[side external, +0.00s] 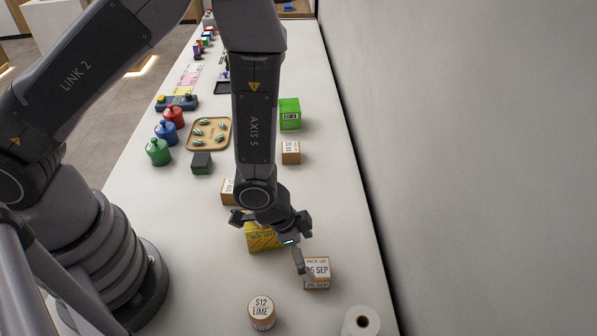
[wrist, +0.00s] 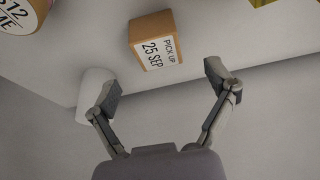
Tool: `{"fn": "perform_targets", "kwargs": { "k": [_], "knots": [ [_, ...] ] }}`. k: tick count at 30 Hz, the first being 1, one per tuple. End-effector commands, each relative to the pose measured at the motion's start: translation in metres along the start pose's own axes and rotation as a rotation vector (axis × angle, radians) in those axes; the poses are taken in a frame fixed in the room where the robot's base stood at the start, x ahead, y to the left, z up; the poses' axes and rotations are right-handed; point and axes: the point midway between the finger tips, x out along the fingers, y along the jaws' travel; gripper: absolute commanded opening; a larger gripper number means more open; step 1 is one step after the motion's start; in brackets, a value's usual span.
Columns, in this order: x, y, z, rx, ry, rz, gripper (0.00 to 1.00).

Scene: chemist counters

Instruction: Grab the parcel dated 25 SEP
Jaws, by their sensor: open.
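The parcel dated 25 SEP (side external: 318,272) is a small brown box with a white "PICK UP 25 SEP" label. It sits on the white counter in the lower middle of the side external view. In the wrist view the parcel (wrist: 154,42) lies ahead of the fingertips, between their lines, with its label facing the camera. My gripper (side external: 272,240) is open and empty, just up and left of the parcel in the side external view; one finger overlaps the parcel's left edge there. In the wrist view my gripper (wrist: 160,90) has its fingers wide apart. I cannot tell any contact.
A yellow box (side external: 262,238) stands behind my gripper. A round S12 LIME container (side external: 262,312) and a white roll (side external: 361,322) stand in front. Brown boxes (side external: 291,153), a green box (side external: 290,114) and a tray (side external: 192,146) are farther back. A wall runs along the right.

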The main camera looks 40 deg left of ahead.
Motion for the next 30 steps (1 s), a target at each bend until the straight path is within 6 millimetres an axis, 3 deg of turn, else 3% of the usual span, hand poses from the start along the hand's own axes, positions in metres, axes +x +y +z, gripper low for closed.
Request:
{"fn": "perform_targets", "kwargs": {
  "k": [10, 20, 30],
  "knots": [
    [0.046, 0.002, 0.003, 0.0, -0.003, 0.0, 0.85],
    [0.052, 0.002, 0.003, -0.001, -0.002, 0.0, 0.83],
    [0.052, 0.002, 0.003, -0.001, -0.002, 0.0, 0.39]
  ]
}}
